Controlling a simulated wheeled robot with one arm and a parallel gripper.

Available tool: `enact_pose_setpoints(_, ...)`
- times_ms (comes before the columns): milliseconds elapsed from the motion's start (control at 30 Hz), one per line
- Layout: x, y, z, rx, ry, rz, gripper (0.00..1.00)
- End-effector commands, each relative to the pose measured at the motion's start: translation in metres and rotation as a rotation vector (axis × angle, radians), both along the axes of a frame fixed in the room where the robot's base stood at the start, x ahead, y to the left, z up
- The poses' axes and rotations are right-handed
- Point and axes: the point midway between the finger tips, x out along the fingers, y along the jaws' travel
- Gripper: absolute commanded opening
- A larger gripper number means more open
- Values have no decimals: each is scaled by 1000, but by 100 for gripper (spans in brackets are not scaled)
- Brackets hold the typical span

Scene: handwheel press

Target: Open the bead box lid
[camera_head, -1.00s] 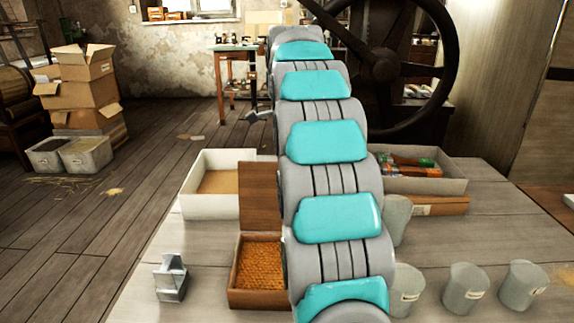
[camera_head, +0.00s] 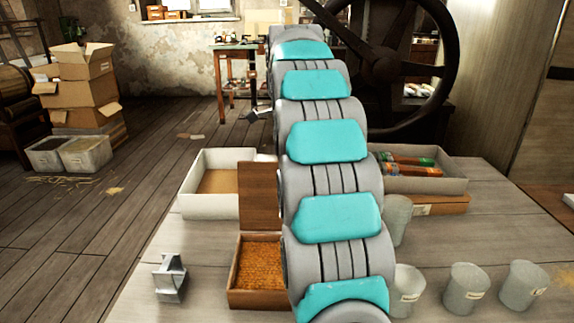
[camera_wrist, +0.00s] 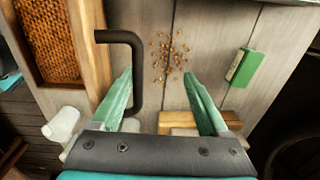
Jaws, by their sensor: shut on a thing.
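The bead box (camera_head: 258,291) is a brown wooden box full of orange-brown beads, on the table left of my arm. Its lid (camera_head: 259,196) stands about upright at the far side of the box, partly hidden by my arm. The wrist view shows the beads (camera_wrist: 45,38) at left, the wooden lid edge (camera_wrist: 88,50), and a dark bent lid handle (camera_wrist: 138,62) sticking out from it. My gripper (camera_wrist: 158,75) has its green fingers around the handle's bar, which lies against the left finger. In the head view my arm hides my gripper.
A white tray (camera_head: 190,203) stands behind the box at left. A metal block (camera_head: 170,280) sits left of it. Grey cups (camera_head: 464,290) and a carton of coloured tubes (camera_head: 445,175) stand at right. Loose beads (camera_wrist: 170,55) lie on the table in the wrist view.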

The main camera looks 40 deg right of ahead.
Motion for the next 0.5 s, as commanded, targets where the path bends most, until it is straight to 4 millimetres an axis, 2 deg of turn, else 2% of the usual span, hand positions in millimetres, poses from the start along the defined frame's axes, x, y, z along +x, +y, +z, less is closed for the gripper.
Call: enact_pose_setpoints(500, 3, -2, 32, -9, -13, -1, 45)
